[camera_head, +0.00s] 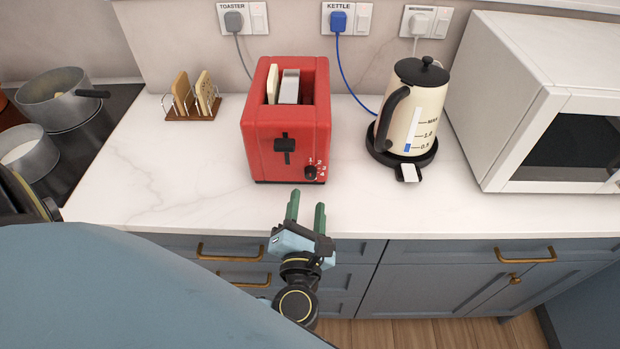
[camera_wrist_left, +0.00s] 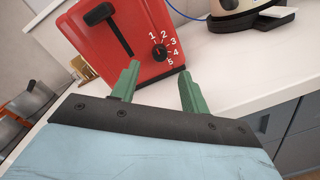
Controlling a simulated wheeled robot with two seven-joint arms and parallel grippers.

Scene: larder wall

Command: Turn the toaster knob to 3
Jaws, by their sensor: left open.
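The red toaster (camera_head: 262,140) stands on the white counter, with a black lever (camera_head: 285,145) on its front. Its small black knob (camera_head: 310,172) is at the lower right of that front. In the left wrist view the knob (camera_wrist_left: 159,52) has the numbers 1 to 5 printed around its top and right side. I cannot tell surely which number it points at. My left gripper (camera_head: 307,200) is open and empty, in front of the toaster, apart from the knob. In the wrist view its green fingers (camera_wrist_left: 158,72) lie either side of the knob's line, nearer the camera.
A cream kettle (camera_head: 425,108) on its black base is right of the toaster, with a white microwave (camera_head: 530,60) beyond. A toast rack (camera_head: 192,110) stands left, then a hob with pots (camera_head: 55,95). The counter (camera_head: 150,190) before the toaster is clear.

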